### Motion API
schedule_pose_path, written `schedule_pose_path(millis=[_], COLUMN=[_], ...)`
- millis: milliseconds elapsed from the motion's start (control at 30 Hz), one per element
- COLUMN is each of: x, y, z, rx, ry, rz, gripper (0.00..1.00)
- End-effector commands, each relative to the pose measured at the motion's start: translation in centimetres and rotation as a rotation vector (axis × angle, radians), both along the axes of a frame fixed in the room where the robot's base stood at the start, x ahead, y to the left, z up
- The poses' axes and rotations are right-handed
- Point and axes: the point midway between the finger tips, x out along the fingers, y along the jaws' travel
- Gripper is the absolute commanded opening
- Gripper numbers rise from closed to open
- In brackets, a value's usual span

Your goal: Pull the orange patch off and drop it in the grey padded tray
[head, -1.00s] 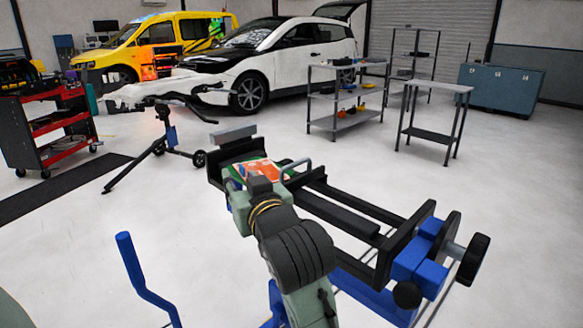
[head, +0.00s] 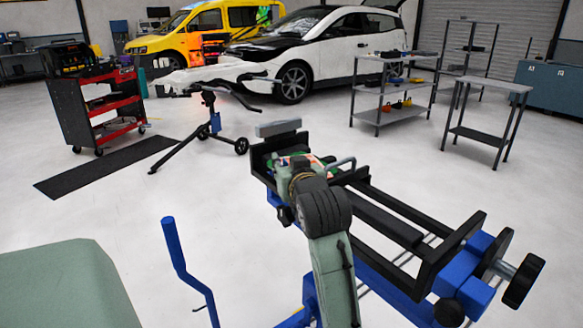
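Orange panels (head: 207,22) show on the side of the yellow van (head: 165,47) in the head view, some way off; I cannot tell whether one is the patch. A smaller orange piece with white and green (head: 312,160) lies near the far end of a black frame, partly hidden behind my arm. I cannot make out the grey padded tray for certain; a grey slab (head: 278,128) sits at that end of the frame. My arm (head: 330,265) reaches forward from below, and its gripper is hidden behind the arm's own links.
A wheeled stand (head: 212,120) holds a white bumper. A red and black tool cart (head: 100,110) and black mat (head: 105,167) are at the left. Shelves (head: 385,90) and a grey table (head: 490,100) stand at the right.

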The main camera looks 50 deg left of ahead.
Motion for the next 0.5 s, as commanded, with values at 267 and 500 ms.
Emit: schedule_pose_path(millis=[267, 500], x=[0.18, 0.19], y=[0.39, 0.36], z=[-0.09, -0.08], rx=[0.0, 0.0], ry=[-0.001, -0.001], rz=[0.0, 0.0], gripper=[0.3, 0.19])
